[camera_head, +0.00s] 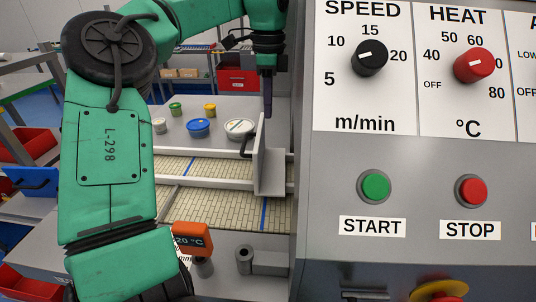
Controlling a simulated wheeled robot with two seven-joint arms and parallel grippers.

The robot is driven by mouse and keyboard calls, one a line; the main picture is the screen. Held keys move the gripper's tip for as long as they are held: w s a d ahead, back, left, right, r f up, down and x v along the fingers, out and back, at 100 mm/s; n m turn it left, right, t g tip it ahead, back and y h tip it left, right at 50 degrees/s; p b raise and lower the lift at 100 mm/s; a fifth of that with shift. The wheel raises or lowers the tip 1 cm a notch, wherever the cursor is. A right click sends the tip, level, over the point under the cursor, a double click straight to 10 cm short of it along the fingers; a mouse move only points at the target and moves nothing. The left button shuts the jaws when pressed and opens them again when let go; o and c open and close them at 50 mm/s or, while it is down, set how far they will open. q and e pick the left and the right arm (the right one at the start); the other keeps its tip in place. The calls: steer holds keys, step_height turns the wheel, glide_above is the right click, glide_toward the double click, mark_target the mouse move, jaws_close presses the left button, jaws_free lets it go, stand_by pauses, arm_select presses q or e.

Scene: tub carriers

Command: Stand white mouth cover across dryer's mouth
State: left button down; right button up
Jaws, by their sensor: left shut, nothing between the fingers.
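The white mouth cover (270,165) stands upright on the conveyor belt (215,205), close to the left side of the dryer (340,160). Its black handle (246,146) faces left. The dryer's mouth itself is hidden, so I cannot tell how fully the cover spans it. My left gripper (267,112) points down with its dark fingers shut and empty. Its tips are at about the cover's top edge in the picture; I cannot tell whether they touch it. My right gripper is not in view.
A shelf behind the belt bears a blue-lidded tub (198,128), a white-lidded tub (239,128) and smaller tubs. An orange temperature gauge (191,238) stands in front of the belt. The dryer's control panel (420,215) fills the right side.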

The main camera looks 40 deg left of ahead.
arm_select(q)
glide_above(264, 165)
step_height(264, 165, down, 7)
steer(key=f, duration=0.2)
steer(key=f+p, duration=0.1)
steer(key=f, duration=0.2)
steer(key=d+f, duration=0.1)
steer(key=f, duration=0.1)
steer(key=shift+w+f, duration=0.25)
steer(key=shift+w, duration=0.1)
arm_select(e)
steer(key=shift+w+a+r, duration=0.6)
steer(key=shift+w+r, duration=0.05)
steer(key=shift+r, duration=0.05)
arm_select(q)
steer(key=shift+r, duration=0.1)
steer(key=shift+s, duration=0.15)
steer(key=shift+s+a, duration=0.2)
steer(key=shift+a, duration=0.2)
steer(key=shift+s+a, duration=0.35)
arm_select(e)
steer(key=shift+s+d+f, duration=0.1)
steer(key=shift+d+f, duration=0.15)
